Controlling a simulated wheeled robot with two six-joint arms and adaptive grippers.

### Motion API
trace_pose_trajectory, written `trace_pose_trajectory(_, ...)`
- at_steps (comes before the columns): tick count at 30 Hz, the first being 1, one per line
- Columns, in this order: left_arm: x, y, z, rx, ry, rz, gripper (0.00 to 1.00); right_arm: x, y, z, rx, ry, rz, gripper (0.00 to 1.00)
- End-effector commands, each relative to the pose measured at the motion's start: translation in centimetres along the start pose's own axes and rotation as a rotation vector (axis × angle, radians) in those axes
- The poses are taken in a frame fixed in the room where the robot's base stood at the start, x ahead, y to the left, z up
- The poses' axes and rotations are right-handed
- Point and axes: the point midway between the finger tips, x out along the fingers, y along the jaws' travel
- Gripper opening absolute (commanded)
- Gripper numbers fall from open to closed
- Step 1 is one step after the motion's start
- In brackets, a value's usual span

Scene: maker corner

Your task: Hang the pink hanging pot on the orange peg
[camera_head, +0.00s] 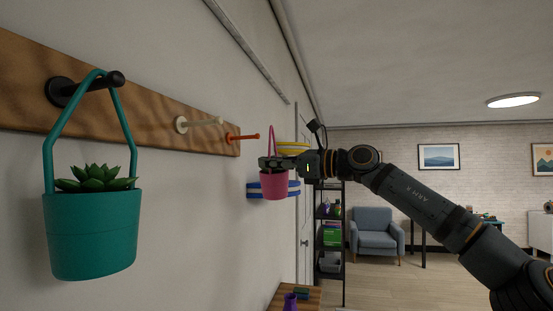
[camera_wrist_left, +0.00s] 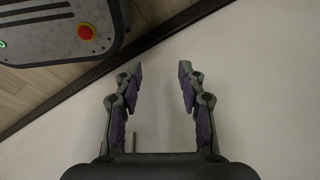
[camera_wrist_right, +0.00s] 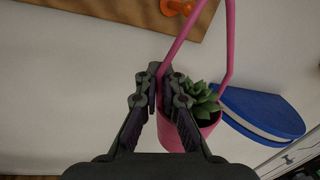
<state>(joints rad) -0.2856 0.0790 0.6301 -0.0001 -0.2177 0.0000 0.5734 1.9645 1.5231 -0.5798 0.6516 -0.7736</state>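The pink hanging pot (camera_head: 273,187) hangs from its tall pink handle in the middle of the head view, with a green succulent (camera_wrist_right: 200,98) showing in the right wrist view. My right gripper (camera_head: 268,162) is at the pot's rim; in the right wrist view its fingertips (camera_wrist_right: 163,82) are closed on one side of the handle, near the rim. The orange peg (camera_head: 243,137) sticks out of the wooden board, left of the handle, and looks bare. It also shows at the top of the right wrist view (camera_wrist_right: 177,7). My left gripper (camera_wrist_left: 160,72) is open and empty near the wall.
The wooden board (camera_head: 150,118) also has a bare pale peg (camera_head: 200,122) and a black peg (camera_head: 85,87) holding a teal hanging pot (camera_head: 92,235). A blue object (camera_wrist_right: 262,112) is beyond the pink pot. A dark shelf rack (camera_head: 330,235) stands farther back.

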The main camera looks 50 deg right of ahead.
Motion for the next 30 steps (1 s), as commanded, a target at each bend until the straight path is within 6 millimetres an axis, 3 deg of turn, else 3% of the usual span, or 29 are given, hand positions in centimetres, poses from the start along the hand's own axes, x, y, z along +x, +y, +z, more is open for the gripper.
trace_pose_trajectory(8,-1.6,-0.1,2.2,0.002,-0.037,0.000,0.40,1.9,0.3,0.1,-0.001,0.001,0.000,0.00)
trace_pose_trajectory(20,-4.0,-0.3,1.5,0.002,-0.031,0.000,0.40,4.7,0.8,0.0,0.000,0.001,-0.001,0.00)
trace_pose_trajectory(30,-3.9,-0.4,1.0,0.002,-0.022,-0.001,0.40,5.7,1.4,-1.4,-0.001,0.000,-0.001,0.00)
